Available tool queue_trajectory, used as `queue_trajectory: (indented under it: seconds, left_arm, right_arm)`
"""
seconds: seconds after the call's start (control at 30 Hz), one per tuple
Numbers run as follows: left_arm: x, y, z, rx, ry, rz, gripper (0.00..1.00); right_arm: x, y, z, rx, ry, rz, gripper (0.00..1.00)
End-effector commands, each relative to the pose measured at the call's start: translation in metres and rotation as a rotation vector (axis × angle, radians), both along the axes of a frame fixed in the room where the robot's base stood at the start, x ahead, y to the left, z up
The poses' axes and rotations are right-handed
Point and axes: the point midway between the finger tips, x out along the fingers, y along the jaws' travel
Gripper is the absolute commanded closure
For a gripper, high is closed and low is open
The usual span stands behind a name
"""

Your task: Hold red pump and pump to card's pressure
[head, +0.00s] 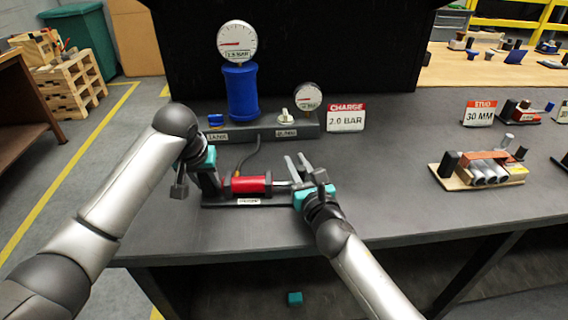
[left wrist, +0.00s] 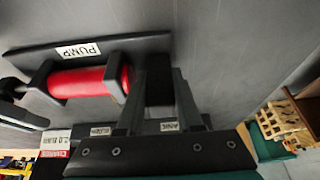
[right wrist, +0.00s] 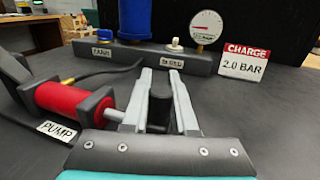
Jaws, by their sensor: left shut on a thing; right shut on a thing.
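The red pump (head: 248,184) lies sideways near the bench's front edge, on a dark base labelled PUMP. It also shows in the left wrist view (left wrist: 85,82) and right wrist view (right wrist: 70,102). My left gripper (left wrist: 158,75) is shut on the dark upright block at the pump's left end. My right gripper (right wrist: 161,78) is shut on the black handle (right wrist: 160,108) at the end of the pump's rod. The card (head: 346,117) reads CHARGE 2.0 BAR. The large gauge (head: 237,41) stands on a blue cylinder (head: 241,92); its needle points left, its reading too small to trust.
A grey manifold (head: 262,132) behind the pump carries a blue knob (head: 216,120), a white knob (head: 286,116) and a small gauge (head: 307,96). A hose (head: 249,152) links manifold and pump. A wooden fixture with tubes (head: 480,170) stands right. Bench between is clear.

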Motion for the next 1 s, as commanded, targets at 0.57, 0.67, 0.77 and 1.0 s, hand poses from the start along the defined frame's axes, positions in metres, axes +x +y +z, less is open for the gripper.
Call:
queue_trajectory:
  seconds: [0.57, 0.67, 0.77, 1.0]
  left_arm:
    - [-0.003, 0.002, -0.006, 0.004, 0.016, 0.007, 1.0]
    - [-0.003, 0.002, -0.006, 0.004, 0.016, 0.007, 1.0]
    - [-0.003, 0.002, -0.006, 0.004, 0.016, 0.007, 1.0]
    - [-0.003, 0.002, -0.006, 0.005, 0.016, 0.006, 1.0]
  right_arm:
    - [0.0, -0.022, -0.001, -0.004, 0.003, -0.013, 0.68]
    - [0.0, -0.022, -0.001, -0.004, 0.003, -0.012, 0.56]
    - [0.0, -0.021, -0.001, -0.003, 0.003, -0.009, 0.45]
    - [-0.001, -0.019, -0.001, -0.001, 0.002, -0.005, 0.43]
